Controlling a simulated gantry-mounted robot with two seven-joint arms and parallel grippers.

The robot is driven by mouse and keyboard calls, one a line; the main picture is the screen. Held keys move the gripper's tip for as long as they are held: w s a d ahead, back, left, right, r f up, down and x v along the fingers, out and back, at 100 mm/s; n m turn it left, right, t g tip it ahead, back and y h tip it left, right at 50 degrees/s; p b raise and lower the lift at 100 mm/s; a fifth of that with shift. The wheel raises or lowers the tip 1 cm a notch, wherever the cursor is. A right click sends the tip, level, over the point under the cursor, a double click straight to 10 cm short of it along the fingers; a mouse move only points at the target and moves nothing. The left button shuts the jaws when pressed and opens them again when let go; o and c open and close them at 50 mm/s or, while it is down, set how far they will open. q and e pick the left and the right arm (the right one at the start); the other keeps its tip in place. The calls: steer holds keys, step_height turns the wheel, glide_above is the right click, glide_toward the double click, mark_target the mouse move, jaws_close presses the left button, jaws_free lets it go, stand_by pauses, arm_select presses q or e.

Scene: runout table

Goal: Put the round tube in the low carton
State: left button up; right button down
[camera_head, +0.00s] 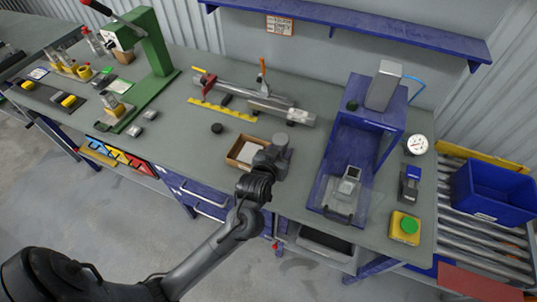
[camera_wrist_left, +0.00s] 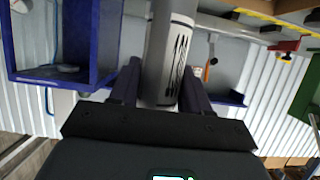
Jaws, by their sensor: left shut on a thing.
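The round tube (camera_wrist_left: 172,50), grey with black markings, sits between the two fingers of my left gripper (camera_wrist_left: 162,90) in the left wrist view. The gripper is shut on it. In the head view my left gripper (camera_head: 268,162) holds the grey tube (camera_head: 281,143) at the right side of the low carton (camera_head: 232,159). The carton is an open brown box with something pale inside, and my gripper hides its right part. I cannot tell how high the tube is above the table. My right gripper is not in view.
A blue press frame (camera_head: 345,150) stands to the right, with a green-button box (camera_head: 404,228) beyond it. Long metal pieces (camera_head: 250,97) and a yellow strip (camera_head: 222,108) lie behind the carton. A green press (camera_head: 152,60) is at left. The table left of the carton is mostly clear.

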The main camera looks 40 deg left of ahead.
arm_select(q)
steer(key=shift+w+a+f+b, duration=0.2)
steer(key=shift+w+a+f, duration=0.4)
steer(key=shift+a+f, duration=0.7)
steer(key=shift+w+a+f+b, duration=0.2)
steer(key=shift+w+a+f, duration=0.4)
steer(key=shift+a+f, duration=0.6)
steer(key=shift+w+a+f+b, duration=0.2)
steer(key=shift+w+a+f, duration=0.4)
steer(key=shift+a+f, duration=0.7)
steer(key=shift+d+f, duration=0.25)
steer(key=shift+f, duration=0.4)
steer(key=shift+f, duration=0.15)
steer(key=o, duration=1.1)
